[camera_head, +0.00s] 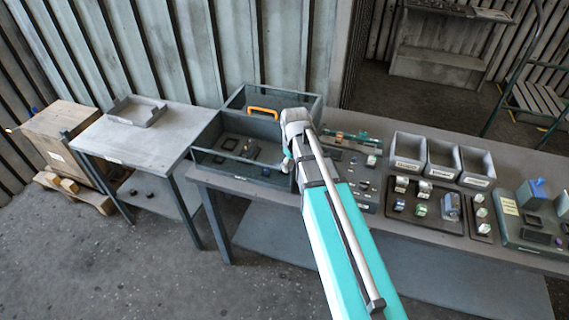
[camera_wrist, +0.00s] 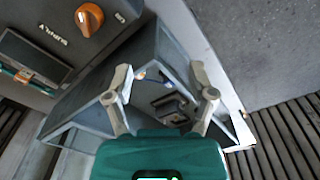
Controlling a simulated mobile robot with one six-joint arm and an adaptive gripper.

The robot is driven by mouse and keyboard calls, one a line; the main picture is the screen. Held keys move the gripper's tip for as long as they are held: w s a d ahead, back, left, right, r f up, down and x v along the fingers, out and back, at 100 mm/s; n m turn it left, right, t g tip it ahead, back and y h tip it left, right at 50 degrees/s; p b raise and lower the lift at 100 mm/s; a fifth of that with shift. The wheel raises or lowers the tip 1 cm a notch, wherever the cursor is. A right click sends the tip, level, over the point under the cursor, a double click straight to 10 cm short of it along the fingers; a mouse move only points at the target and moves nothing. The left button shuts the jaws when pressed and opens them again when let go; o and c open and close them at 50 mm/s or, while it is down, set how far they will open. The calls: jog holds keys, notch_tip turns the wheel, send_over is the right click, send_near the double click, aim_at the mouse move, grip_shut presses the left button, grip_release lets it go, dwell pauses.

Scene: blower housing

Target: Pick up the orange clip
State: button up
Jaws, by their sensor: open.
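My gripper (camera_wrist: 160,82) is open in the wrist view, its two fingers apart with nothing held between them. It is over a grey-blue open box (camera_wrist: 88,95) holding dark parts (camera_wrist: 174,106). A small orange piece (camera_wrist: 23,77) sits on a teal strip at the left edge of the wrist view, apart from the fingers. It may be the orange clip, but I cannot tell for sure. A larger orange knob (camera_wrist: 89,18) is on a grey panel at the top left. In the head view my arm hides most of the gripper, and no clip is clearly distinguishable.
In the head view, a clear-walled box (camera_head: 212,138) with an orange handle (camera_head: 262,111) stands at the bench's left end. Three grey bins (camera_head: 441,160) and a dark tray of small parts (camera_head: 410,218) are to the right. A side table (camera_head: 130,142) stands left.

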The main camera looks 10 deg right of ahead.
jog(key=w+n, duration=0.7)
jog(key=w, duration=0.7)
jog(key=shift+f, duration=0.1)
notch_tip(320, 180, down, 8)
jog(key=b, duration=0.8)
jog(key=shift+s+f+b, duration=0.1)
jog(key=shift+f+b, duration=0.1)
jog(key=shift+b, duration=0.15)
jog(key=shift+s+f+b, duration=0.15)
jog(key=shift+f+b, duration=2.45)
jog(key=c, duration=1)
